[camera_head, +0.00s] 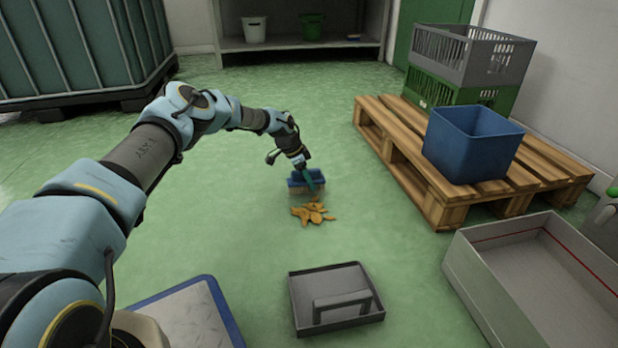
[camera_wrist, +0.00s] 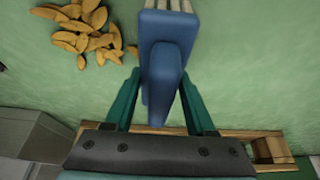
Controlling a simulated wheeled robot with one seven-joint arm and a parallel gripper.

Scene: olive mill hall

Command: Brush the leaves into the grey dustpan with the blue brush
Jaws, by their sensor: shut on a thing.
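My gripper (camera_wrist: 161,98) is shut on the handle of the blue brush (camera_wrist: 166,27), between its two green fingers. In the head view the brush (camera_head: 294,183) is at floor level with its pale bristles down, just behind the leaves; I cannot tell whether they touch the floor. The yellow-brown leaves (camera_head: 313,213) lie in a loose pile on the green floor, and they also show at the upper left of the wrist view (camera_wrist: 82,30). The grey dustpan (camera_head: 299,300) lies on the floor in front of the leaves, apart from them and empty. Its raised handle is on the near side.
A wooden pallet (camera_head: 441,213) at the right carries a blue bin (camera_head: 470,150) and stacked crates (camera_head: 470,58). A grey open box (camera_head: 482,302) stands at the lower right. A blue-edged metal plate (camera_head: 190,318) lies left of the dustpan. Floor between leaves and dustpan is clear.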

